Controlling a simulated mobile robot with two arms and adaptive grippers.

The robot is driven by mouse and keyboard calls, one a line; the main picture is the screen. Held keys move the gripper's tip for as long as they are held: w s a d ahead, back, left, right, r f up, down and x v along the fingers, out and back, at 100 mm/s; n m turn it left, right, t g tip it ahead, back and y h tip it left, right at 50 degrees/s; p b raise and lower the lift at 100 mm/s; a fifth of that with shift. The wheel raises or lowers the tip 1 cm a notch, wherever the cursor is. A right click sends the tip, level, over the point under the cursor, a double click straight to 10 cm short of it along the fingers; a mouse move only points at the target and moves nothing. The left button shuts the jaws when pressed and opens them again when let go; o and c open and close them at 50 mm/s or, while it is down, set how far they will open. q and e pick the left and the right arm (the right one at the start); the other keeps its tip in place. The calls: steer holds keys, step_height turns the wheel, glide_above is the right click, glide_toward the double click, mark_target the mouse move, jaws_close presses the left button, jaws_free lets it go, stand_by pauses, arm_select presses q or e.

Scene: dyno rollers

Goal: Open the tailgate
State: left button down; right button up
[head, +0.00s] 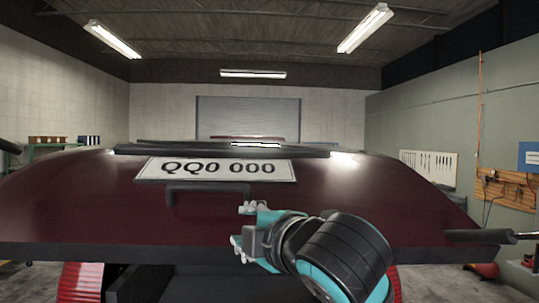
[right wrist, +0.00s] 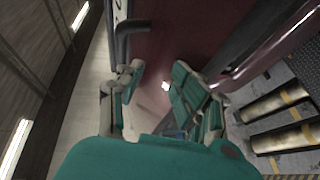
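The dark red tailgate (head: 95,205) spans the head view, with a white plate reading QQ0 000 (head: 218,169). A black bar handle (head: 207,187) sits just below the plate. In the right wrist view the handle (right wrist: 133,27) shows at the top, beyond the fingers, and the tailgate surface (right wrist: 170,45) lies behind them. My right gripper (head: 242,226) is open and empty, below and right of the handle and apart from it. Its parted fingers also show in the right wrist view (right wrist: 160,85). My left gripper is not in view.
A dark space lies under the tailgate's lower edge (head: 150,254), with a red ribbed part (head: 82,282) at left. A black rod (head: 478,237) juts in at the right. A workshop wall stands at right.

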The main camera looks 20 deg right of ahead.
steer(key=s+d+r, duration=0.3)
steer(key=s+r, duration=0.6)
steer(key=r, duration=0.1)
steer(key=shift+s+d+r+h, duration=0.15)
steer(key=shift+d+r+h, duration=0.15)
steer(key=shift+d+r, duration=0.05)
stand_by(1.0)
